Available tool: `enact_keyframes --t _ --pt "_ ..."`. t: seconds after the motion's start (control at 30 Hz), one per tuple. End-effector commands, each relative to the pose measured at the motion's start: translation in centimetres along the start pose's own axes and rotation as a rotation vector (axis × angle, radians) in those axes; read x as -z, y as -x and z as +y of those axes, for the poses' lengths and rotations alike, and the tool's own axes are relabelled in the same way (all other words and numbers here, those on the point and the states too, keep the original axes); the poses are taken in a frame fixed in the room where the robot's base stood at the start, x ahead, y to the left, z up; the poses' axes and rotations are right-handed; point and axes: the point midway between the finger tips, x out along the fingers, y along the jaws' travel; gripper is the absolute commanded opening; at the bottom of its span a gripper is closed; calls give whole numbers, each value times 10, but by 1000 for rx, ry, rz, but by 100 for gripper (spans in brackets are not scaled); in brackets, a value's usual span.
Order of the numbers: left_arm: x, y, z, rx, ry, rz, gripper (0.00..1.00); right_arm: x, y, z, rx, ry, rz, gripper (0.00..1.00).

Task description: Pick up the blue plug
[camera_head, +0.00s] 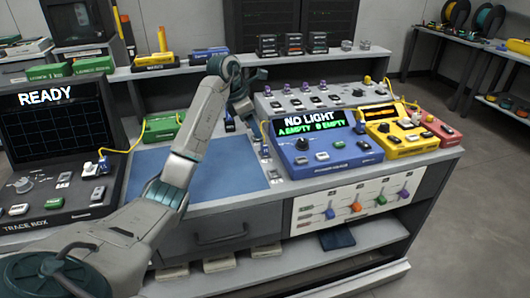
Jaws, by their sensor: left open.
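A small dark blue piece, which looks like the blue plug (230,123), stands by the back right of the blue mat (215,172). My left arm comes in from the lower left and bends down over the mat's right side. My left gripper (244,118) is open and close beside the blue piece, its fingers small and partly hidden. I cannot tell whether it touches the piece. A white and blue connector on a yellow cable (104,164) sits on the trace box (60,192) at the left. My right gripper is not in view.
Small connectors (265,153) stand between mat and box. A yellow box (398,130) and a red box (437,128) are further right. A shelf (140,72) runs behind. The mat is bare.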

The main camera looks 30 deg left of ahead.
Motion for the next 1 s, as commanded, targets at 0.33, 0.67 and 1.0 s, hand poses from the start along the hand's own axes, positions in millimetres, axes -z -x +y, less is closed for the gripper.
enact_keyframes --t 0.33,0.67,1.0 --pt "0 -35 0 1 -1 -1 51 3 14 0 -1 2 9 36" --pt "-2 -69 -2 5 -1 -1 51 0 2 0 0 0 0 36" --pt "-2 -88 -1 1 -1 -2 51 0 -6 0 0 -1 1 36"
